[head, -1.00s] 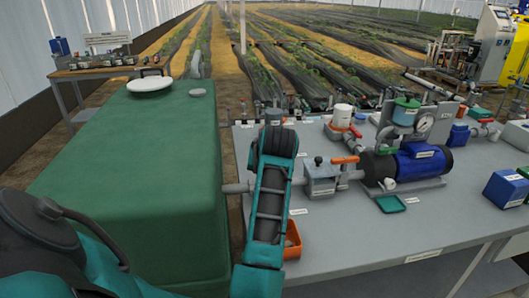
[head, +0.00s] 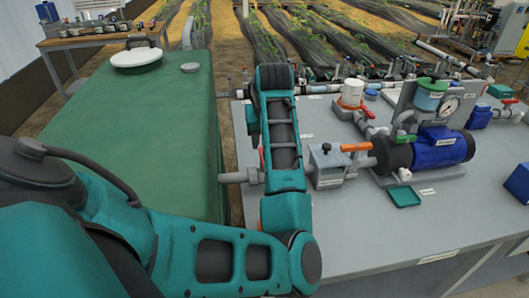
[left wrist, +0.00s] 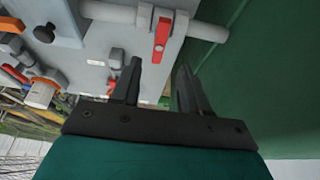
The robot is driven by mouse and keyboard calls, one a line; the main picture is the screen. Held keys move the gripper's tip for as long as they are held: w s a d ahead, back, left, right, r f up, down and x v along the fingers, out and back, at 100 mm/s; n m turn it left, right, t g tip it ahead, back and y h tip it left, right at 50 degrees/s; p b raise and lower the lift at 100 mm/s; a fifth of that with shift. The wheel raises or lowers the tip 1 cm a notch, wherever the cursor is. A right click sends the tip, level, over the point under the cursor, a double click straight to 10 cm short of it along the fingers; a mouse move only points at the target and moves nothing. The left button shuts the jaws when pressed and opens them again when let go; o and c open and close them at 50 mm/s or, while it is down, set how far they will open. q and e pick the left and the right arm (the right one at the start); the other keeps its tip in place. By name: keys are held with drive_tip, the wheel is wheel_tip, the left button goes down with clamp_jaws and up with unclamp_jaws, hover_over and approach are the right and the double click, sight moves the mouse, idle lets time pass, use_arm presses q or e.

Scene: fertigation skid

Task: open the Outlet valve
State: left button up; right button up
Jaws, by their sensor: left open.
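A valve with a red lever (left wrist: 163,34) sits on the grey pipe (left wrist: 210,30) beside the green tank (left wrist: 225,100) in the left wrist view; I cannot read a label on it. In the head view, a thin red lever (head: 262,156) shows beside my left arm, above the tank's pipe (head: 236,177); my arm hides most of that valve and the gripper. My right gripper is not in view.
The tank (head: 120,130) stands left of the grey bench (head: 400,235). On the bench are a grey box fitting (head: 327,165), another valve's orange lever (head: 357,147), a blue pump (head: 440,148) and a small green tray (head: 404,196). The bench front is mostly clear.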

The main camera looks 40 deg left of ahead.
use_arm(q)
drive_tip(key=x, duration=0.8)
drive_tip(key=shift+c, duration=0.2)
clamp_jaws()
